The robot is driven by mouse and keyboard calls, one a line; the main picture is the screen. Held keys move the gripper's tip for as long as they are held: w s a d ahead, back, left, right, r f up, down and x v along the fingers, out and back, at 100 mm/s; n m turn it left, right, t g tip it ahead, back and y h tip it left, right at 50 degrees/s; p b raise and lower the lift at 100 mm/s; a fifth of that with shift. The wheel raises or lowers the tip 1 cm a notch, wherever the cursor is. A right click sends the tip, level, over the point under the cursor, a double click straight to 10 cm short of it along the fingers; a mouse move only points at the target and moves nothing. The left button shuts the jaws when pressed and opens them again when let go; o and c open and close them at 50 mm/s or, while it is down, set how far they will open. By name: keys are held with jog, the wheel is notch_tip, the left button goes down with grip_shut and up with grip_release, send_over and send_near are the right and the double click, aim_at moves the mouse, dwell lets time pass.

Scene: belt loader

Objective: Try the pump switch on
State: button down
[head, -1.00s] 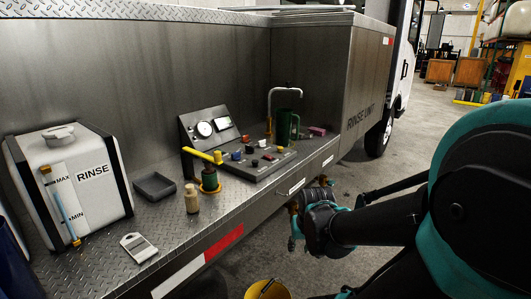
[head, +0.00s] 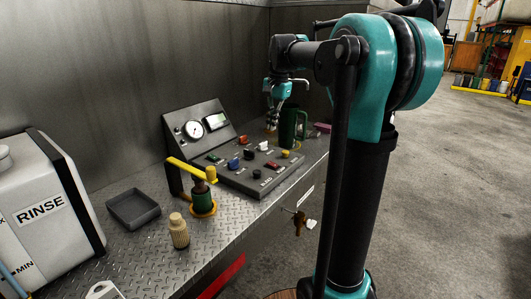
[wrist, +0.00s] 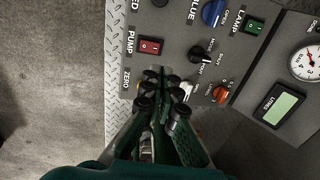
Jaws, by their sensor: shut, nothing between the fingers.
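The pump switch is a red rocker (wrist: 150,47) beside the label PUMP in the wrist view, near the panel's edge. In the head view a small red switch (head: 272,165) shows on the sloping control panel (head: 225,175). My gripper (wrist: 163,95) is shut and empty, its dark fingertips below the red switch in the wrist picture and apart from it. In the head view my gripper (head: 272,125) hangs above the far end of the panel, close to the green jug (head: 291,125). I cannot make out which way the rocker is tipped.
Near the switch are a green LAMP rocker (wrist: 254,26), a blue knob (wrist: 213,13), a black MODE knob (wrist: 197,53) and an orange knob (wrist: 221,93).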

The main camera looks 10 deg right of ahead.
aim_at(269, 164)
dwell(0.3)
jog(key=f, duration=0.4)
jog(key=w+a+f, duration=0.1)
jog(key=f, duration=0.8)
jog(key=shift+w+a+f, duration=0.2)
jog(key=shift+f, duration=0.2)
jog(key=shift+w+a+f+g+h, duration=0.2)
jog(key=shift+f+g+h, duration=0.2)
jog(key=shift+f, duration=0.05)
jog(key=shift+d+r, duration=0.1)
jog(key=shift+s, duration=0.1)
jog(key=shift+s+d+r, duration=0.25)
jog(key=shift+s+d, duration=0.25)
